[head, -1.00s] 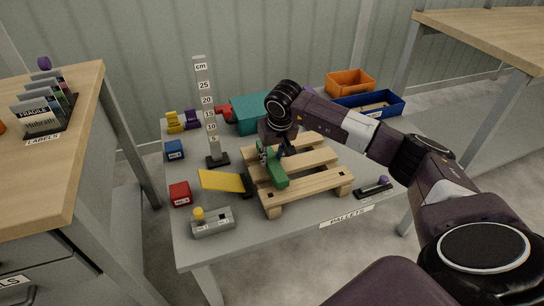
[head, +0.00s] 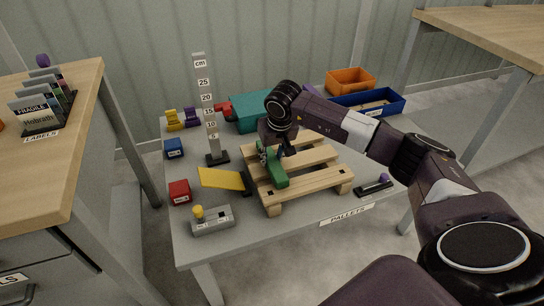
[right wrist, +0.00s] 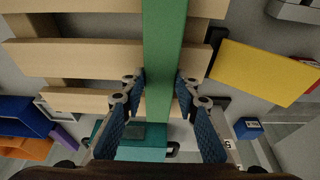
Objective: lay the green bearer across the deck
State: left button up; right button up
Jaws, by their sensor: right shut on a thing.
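The green bearer (head: 275,173) is at the left part of the slatted wooden pallet deck (head: 318,180), running crosswise to its boards. My right gripper (head: 270,157) is shut on the bearer near its far end. In the right wrist view the gripper (right wrist: 161,88) has one finger on each side of the bearer (right wrist: 165,35), which passes over the pale boards (right wrist: 90,58). I cannot tell whether the bearer's underside touches the boards or is just above them. My left gripper is not in view.
A yellow plate (head: 221,179) lies left of the pallet, by the upright cm scale (head: 207,110). A grey block with a yellow knob (head: 213,221) is in front. A teal box (head: 250,112) stands behind; blue (head: 391,104) and orange (head: 350,81) bins are at the back right.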

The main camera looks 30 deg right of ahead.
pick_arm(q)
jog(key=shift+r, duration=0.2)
pick_arm(e)
jog(key=shift+f, duration=0.1)
jog(key=o, duration=1.3)
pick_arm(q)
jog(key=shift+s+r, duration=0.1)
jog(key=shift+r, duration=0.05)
pick_arm(e)
jog(key=shift+o, duration=0.2)
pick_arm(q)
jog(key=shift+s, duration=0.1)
pick_arm(e)
jog(key=v, duration=1.2)
